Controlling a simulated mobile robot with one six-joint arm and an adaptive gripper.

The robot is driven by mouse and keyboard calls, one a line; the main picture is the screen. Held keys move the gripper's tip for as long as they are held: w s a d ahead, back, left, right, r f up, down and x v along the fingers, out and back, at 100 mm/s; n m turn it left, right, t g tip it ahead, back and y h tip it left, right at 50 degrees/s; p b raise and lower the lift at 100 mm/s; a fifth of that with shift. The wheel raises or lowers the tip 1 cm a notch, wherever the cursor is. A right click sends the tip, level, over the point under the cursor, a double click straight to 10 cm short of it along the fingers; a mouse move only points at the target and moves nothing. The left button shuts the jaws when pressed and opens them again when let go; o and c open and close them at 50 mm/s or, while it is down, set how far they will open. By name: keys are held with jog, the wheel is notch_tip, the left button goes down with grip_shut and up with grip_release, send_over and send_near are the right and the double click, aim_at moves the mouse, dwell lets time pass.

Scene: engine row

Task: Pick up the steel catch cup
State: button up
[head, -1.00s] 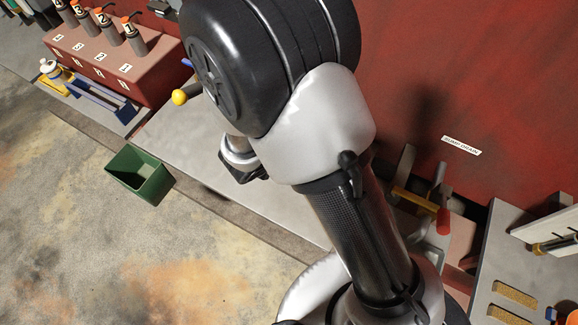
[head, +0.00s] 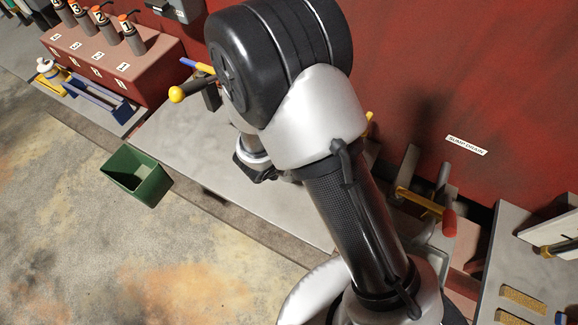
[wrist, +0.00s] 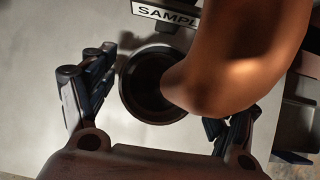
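A dark, round, open-topped cup (wrist: 136,92), which I take to be the steel catch cup, stands on a pale grey surface in the wrist view. A thick copper-brown curved pipe (wrist: 245,50) hides its right side. My gripper (wrist: 157,92) is open, with one finger left of the cup and the other to its lower right. Both fingers look apart from the cup. In the head view my arm hides the cup, and only a dark part near the gripper shows above the grey bench.
A label reading "SAMPL…" (wrist: 165,12) lies behind the cup. In the head view, a green bin (head: 137,175) sits at the bench's front edge. A yellow-knobbed handle (head: 177,94) rises left of my arm. A red-handled lever (head: 449,222) is at right.

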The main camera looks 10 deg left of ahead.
jog(key=c, duration=1.1)
jog(key=shift+o, duration=0.2)
jog(key=shift+r, duration=0.2)
